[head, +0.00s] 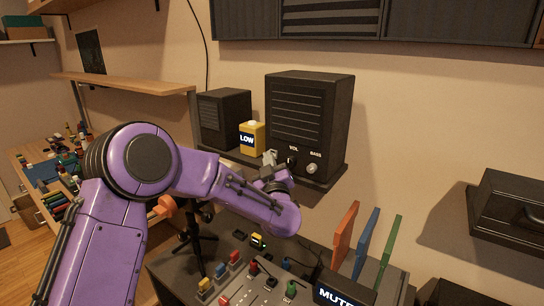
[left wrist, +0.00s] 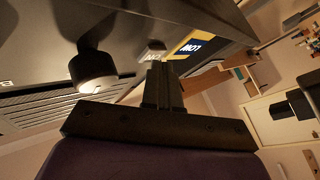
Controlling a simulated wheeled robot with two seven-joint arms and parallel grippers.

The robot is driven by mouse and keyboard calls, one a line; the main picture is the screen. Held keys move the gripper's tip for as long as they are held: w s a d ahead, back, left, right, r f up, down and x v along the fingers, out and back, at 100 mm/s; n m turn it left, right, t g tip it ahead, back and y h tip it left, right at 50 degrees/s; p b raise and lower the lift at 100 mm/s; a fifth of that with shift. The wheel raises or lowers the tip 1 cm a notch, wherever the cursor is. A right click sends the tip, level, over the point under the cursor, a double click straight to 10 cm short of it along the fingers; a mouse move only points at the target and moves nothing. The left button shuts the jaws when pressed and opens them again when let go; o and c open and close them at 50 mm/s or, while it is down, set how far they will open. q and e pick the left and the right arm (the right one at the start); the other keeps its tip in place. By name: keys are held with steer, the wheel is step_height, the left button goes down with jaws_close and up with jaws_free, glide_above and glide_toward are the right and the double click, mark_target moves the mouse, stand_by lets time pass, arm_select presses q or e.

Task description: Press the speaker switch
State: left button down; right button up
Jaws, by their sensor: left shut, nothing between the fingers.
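The large black speaker (head: 310,105) stands on the wall shelf, with a VOL knob (head: 291,162) and a pale BASS knob (head: 312,169) low on its front. My left gripper (head: 270,160) is at its lower left front corner, just left of the VOL knob. In the left wrist view the fingers (left wrist: 163,68) are shut and empty, pointing at a small pale lettered patch (left wrist: 153,52). A knob with a white face (left wrist: 93,72) sits left of them. I cannot make out a separate switch or tell whether the fingers touch the speaker. My right gripper is out of view.
A yellow box marked LOW (head: 252,139) stands close left of the gripper; it also shows in the left wrist view (left wrist: 192,46). A smaller black speaker (head: 223,118) is behind it. Below are a mixer with coloured knobs (head: 253,290) and upright coloured panels (head: 366,245).

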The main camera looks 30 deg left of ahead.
arm_select(q)
steer(key=shift+s, duration=0.55)
steer(key=s, duration=0.6)
steer(key=shift+a, duration=0.3)
